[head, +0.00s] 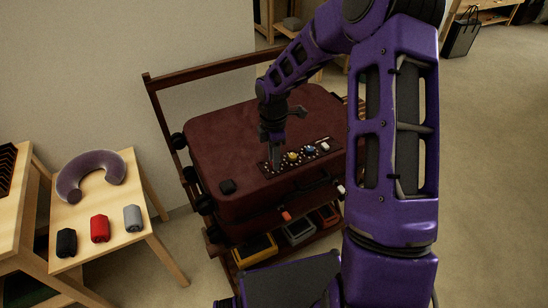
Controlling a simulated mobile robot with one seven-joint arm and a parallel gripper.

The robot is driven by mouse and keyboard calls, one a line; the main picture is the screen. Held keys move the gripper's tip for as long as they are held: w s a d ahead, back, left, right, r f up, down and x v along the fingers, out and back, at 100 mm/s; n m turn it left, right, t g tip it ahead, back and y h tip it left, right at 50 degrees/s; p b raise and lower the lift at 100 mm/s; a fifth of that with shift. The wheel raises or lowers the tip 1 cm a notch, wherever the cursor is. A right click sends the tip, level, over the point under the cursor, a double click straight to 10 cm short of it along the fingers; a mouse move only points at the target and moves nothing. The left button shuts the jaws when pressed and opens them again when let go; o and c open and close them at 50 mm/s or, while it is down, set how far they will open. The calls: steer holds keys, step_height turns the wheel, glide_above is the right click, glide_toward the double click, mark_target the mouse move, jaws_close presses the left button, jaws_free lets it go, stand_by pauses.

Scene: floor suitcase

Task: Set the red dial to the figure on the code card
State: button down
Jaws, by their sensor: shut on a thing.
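A maroon suitcase (215,150) lies flat on a dark wooden rack. Near its front edge is a dark panel (300,162) with a row of dials. A yellow dial (292,156), a blue dial (309,149) and a white dial (325,146) show on it. My gripper (275,165) points down at the panel's left end, shut on the dial there. The gripper hides that dial, so neither its red colour nor its setting can be seen. I cannot make out a code card or its figure.
A wooden table (120,225) at left holds a neck pillow (90,177) and black, red and grey rolls. A lower shelf under the suitcase holds a yellow case (255,250) and other cases. My arm covers the right of the suitcase.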

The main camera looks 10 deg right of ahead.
steer(key=shift+m, duration=0.3)
steer(key=m, duration=0.4)
steer(key=shift+m, duration=0.3)
steer(key=m, duration=0.5)
steer(key=shift+m, duration=0.3)
steer(key=m, duration=0.5)
steer(key=shift+m, duration=2.8)
steer(key=shift+t, duration=0.3)
steer(key=c, duration=0.6)
jaws_free()
steer(key=shift+c, duration=0.2)
